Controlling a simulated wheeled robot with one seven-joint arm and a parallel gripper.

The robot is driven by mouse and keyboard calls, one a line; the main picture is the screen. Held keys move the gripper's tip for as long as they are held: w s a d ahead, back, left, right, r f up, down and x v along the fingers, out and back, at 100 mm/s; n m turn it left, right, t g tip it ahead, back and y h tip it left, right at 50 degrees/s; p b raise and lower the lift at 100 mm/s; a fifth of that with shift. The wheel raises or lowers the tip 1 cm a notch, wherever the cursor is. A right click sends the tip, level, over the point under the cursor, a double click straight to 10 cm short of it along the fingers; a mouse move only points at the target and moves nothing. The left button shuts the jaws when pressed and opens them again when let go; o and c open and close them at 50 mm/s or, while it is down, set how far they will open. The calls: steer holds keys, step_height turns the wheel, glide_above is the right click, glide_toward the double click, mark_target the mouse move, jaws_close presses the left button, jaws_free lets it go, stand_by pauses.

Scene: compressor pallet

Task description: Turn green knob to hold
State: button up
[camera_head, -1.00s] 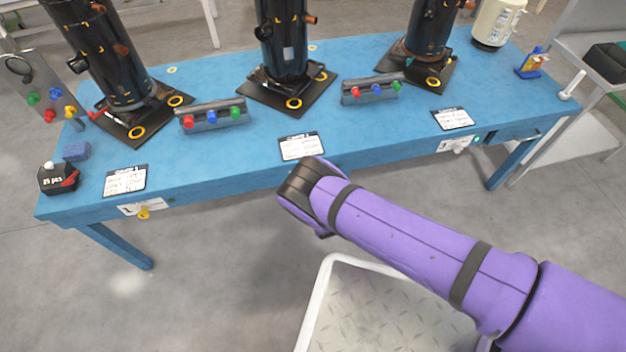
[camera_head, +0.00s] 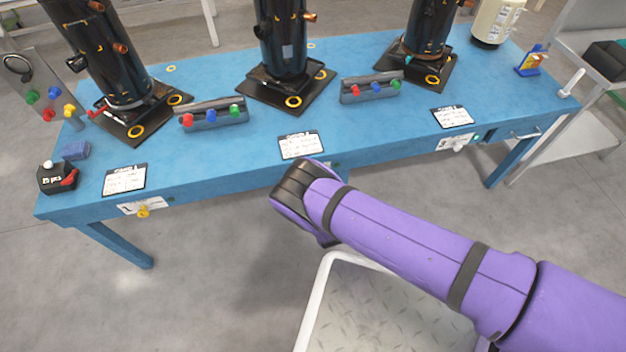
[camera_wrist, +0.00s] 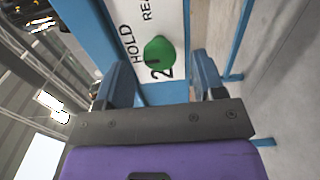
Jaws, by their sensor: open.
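In the wrist view a round green knob (camera_wrist: 160,55) sits on a white label plate (camera_wrist: 172,18) at the blue bench's front edge. The words HOLD and part of a second word, and a 2, show on the plate. A dark mark is on the knob's lower left; I cannot tell its exact setting. My gripper (camera_wrist: 163,78) is open, with one finger on each side of the knob in the picture. No clear contact shows. In the head view the gripper and this knob are hidden behind my purple arm.
The blue bench (camera_head: 225,155) carries black compressors (camera_head: 283,45) and blocks of coloured knobs (camera_head: 212,116). A yellow knob (camera_head: 143,212) is on the bench front at left. A white-rimmed tray (camera_head: 313,310) lies below my arm.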

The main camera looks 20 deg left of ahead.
steer(key=v, duration=0.7)
steer(key=shift+s+d, duration=0.1)
stand_by(0.4)
